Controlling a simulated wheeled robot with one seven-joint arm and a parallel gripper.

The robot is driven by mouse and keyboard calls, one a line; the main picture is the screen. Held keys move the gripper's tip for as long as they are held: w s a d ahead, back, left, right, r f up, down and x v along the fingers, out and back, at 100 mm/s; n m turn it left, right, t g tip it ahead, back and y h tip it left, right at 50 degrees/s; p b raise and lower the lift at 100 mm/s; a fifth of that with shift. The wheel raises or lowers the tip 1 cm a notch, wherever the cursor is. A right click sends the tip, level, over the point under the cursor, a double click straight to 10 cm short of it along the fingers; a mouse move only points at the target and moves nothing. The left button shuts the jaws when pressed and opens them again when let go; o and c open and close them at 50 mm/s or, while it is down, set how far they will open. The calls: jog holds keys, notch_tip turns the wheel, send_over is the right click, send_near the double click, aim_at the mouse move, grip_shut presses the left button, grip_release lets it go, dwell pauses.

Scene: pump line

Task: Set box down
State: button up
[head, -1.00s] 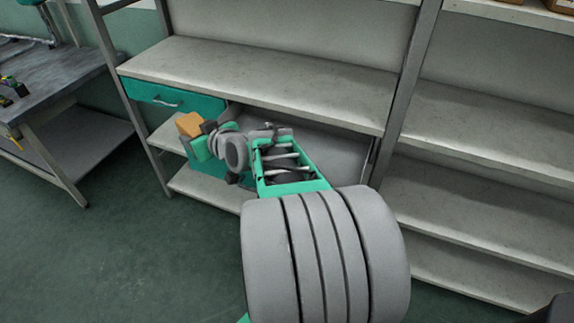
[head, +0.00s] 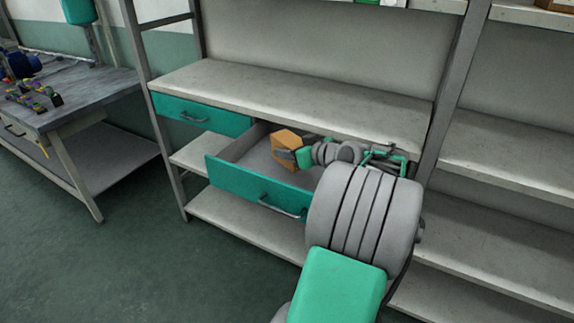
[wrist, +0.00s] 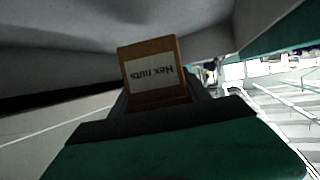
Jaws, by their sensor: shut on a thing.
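An orange-brown box (head: 285,149) is held by my gripper (head: 299,156) over the open drawer. In the wrist view the box (wrist: 150,90) stands between the fingers, and its white label reads "Hex nuts" upside down. The open drawer (head: 232,185) has a teal front and a grey inside, and sits under the shelf board. The box is within the drawer's outline in the head view; whether it touches the drawer floor cannot be told. My arm hides the drawer's right part.
A closed teal drawer (head: 200,114) is left of the open one. The shelf board (head: 290,95) lies close above my gripper. A workbench (head: 75,90) with tools stands at the left. The floor (head: 130,260) in front is clear.

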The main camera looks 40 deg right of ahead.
jog(key=w+f, duration=0.1)
jog(key=f, duration=0.1)
jog(key=w+f, duration=0.1)
jog(key=shift+w+d+f, duration=0.1)
jog(key=shift+w+d, duration=0.15)
jog(key=shift+w, duration=0.1)
notch_tip(320, 180, down, 3)
jog(key=shift+w+r+b, duration=0.1)
jog(key=shift+b, duration=0.3)
jog(key=shift+f, duration=0.3)
jog(key=o, duration=1.6)
jog(key=shift+r, duration=0.2)
jog(key=v, duration=0.7)
jog(key=shift+s+p, duration=0.3)
